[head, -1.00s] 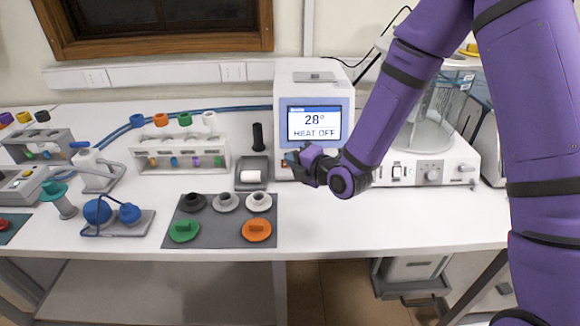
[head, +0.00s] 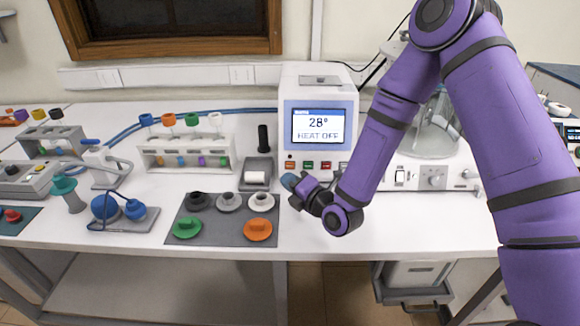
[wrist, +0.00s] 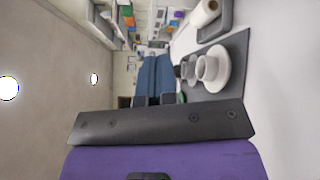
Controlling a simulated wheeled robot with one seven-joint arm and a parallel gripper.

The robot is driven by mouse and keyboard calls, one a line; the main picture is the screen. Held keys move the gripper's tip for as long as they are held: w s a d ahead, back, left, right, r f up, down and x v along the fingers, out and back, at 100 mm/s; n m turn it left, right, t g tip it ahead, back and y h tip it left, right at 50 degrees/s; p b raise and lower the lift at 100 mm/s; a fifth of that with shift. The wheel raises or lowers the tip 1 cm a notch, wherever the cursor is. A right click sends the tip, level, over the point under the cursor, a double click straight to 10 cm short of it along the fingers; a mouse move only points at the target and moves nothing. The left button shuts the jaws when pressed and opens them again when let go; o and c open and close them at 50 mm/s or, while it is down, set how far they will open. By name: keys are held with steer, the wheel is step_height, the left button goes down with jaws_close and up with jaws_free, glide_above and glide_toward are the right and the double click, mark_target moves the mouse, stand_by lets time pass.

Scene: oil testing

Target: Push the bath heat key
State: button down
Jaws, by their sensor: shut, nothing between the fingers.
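The bath unit (head: 318,110) is a white box at the back of the bench. Its screen (head: 318,125) reads 28° and HEAT OFF. Below the screen is a row of small keys (head: 308,165), red and green in colour; their labels are too small to read. My gripper (head: 289,181) is shut and empty, in front of the unit and below the keys, its blue fingertips pointing left. In the wrist view the blue fingers (wrist: 153,78) lie together. I see no contact with any key.
A grey mat (head: 212,232) with several black, grey, white, green and orange caps lies in front, left of my gripper. A small grey stand with a white roll (head: 256,178) is beside the unit. A glass vessel (head: 432,130) stands on the right. The front right bench is clear.

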mark_target(290, 170)
steer(key=shift+w+d+f, duration=0.1)
steer(key=shift+w+f, duration=0.45)
steer(key=shift+w, duration=0.8)
steer(key=shift+w+f, duration=0.5)
steer(key=shift+w, duration=0.85)
steer(key=shift+w+d+f, duration=0.1)
steer(key=shift+w+f, duration=0.45)
steer(key=shift+w, duration=0.8)
steer(key=shift+w+f, duration=0.3)
steer(key=shift+w, duration=0.45)
steer(key=shift+s, duration=0.15)
steer(key=shift+s+r, duration=0.3)
steer(key=shift+s, duration=0.35)
steer(key=shift+s+a+r, duration=0.1)
steer(key=shift+s+r, duration=0.2)
steer(key=shift+s, duration=0.45)
steer(key=shift+s+d+r, duration=0.1)
steer(key=shift+s+r, duration=0.2)
steer(key=shift+s, duration=0.5)
steer(key=shift+s+a+r, duration=0.1)
steer(key=shift+s+r, duration=0.2)
steer(key=shift+s, duration=0.45)
